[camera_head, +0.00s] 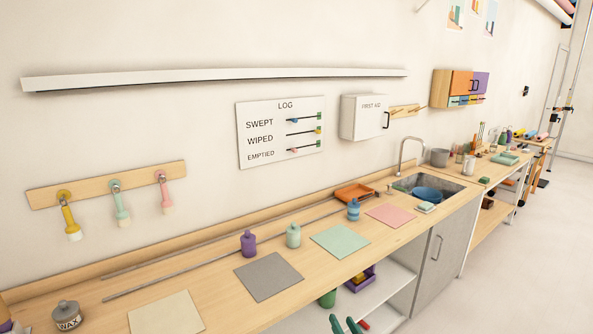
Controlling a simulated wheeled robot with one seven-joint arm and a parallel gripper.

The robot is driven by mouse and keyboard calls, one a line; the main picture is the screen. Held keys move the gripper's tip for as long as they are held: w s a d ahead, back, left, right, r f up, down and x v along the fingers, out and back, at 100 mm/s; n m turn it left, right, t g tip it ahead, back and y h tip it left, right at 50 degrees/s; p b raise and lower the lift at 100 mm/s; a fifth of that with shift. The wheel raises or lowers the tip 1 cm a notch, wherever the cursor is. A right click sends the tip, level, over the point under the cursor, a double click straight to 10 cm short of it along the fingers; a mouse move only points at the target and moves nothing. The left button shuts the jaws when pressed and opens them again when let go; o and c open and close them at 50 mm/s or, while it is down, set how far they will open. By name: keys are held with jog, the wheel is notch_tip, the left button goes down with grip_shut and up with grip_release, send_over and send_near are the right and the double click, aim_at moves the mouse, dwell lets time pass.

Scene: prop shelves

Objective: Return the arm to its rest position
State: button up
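No part that I can surely name as my arm or gripper shows in the head view. Two dark green prongs (345,325) stick up at the bottom edge, in front of the lower shelf, with a small gap between them. They are cut off by the frame, and I cannot tell whether they are my gripper's fingers or a thing on the shelf. Nothing shows between them.
A long wooden counter (203,285) runs along the wall, with coloured mats, a purple bottle (248,244), a green bottle (293,236), a blue bottle (353,210) and a wax jar (67,315). A sink (408,186) lies beyond. Open floor (520,270) is at right.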

jog(key=s+a+f+h, duration=0.1)
jog(key=s+a+f, duration=0.1)
jog(key=s+f, duration=0.5)
jog(key=s+a+f+m+h, duration=0.1)
jog(key=s+a+f+h, duration=0.15)
jog(key=s, duration=0.85)
jog(key=s+a+f, duration=0.3)
jog(key=s+f, duration=0.2)
jog(key=s, duration=0.4)
jog(key=s+a+r+n, duration=0.1)
jog(key=s+r, duration=0.3)
jog(key=s, duration=0.5)
jog(key=s+a+r+n, duration=0.1)
jog(key=s+a+r, duration=0.2)
jog(key=s, duration=0.6)
jog(key=s+a+r, duration=0.2)
jog(key=s+r, duration=0.4)
jog(key=s, duration=0.3)
jog(key=shift+s+a+r+n, duration=0.35)
jog(key=shift+s+n, duration=0.05)
jog(key=shift+y, duration=0.25)
